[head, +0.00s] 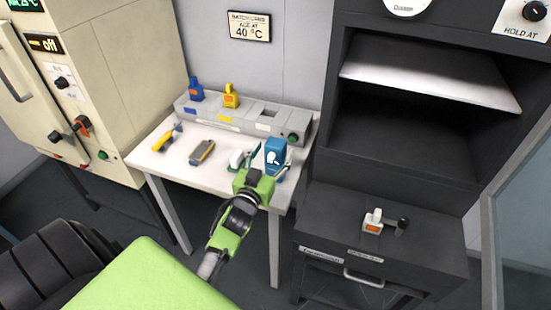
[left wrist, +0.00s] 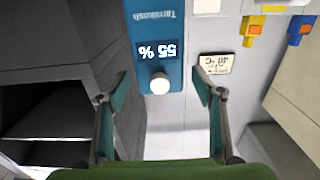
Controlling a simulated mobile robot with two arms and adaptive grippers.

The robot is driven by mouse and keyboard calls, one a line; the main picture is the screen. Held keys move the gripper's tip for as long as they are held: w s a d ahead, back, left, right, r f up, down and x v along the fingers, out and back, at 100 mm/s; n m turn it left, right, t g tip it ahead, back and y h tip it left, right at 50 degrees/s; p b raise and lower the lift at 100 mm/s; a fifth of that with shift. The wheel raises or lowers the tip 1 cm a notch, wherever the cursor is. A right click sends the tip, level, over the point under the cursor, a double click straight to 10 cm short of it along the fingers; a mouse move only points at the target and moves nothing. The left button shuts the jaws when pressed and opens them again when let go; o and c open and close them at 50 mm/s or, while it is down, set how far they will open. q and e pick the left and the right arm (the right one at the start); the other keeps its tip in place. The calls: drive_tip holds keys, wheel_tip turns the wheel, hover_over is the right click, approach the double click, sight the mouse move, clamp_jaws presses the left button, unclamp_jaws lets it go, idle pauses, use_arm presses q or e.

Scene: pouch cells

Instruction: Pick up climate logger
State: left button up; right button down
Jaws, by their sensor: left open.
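The climate logger appears to be the upright blue device (head: 275,152) at the right front of the white table (head: 184,179). In the left wrist view the blue logger (left wrist: 156,25) shows upside down, with a "55 %" display and a round white knob. My left gripper (head: 271,166) is at the logger, its fingers spread. In the left wrist view the open fingers (left wrist: 162,90) stand to either side of the logger's knob end, with visible gaps on both sides. I cannot tell how deep the logger sits between them. My right gripper is not in view.
A yellow tool (head: 166,139), a grey-and-yellow device (head: 202,152) and a white object (head: 236,158) lie left of the logger. Behind stands a grey rack (head: 250,118) with a blue (head: 196,90) and a yellow item (head: 231,96). A dark cabinet (head: 400,250) is close on the right.

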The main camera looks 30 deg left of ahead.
use_arm(q)
drive_tip(key=shift+x, duration=1.55)
drive_tip(key=c, duration=1.7)
drive_tip(key=shift+r, duration=0.1)
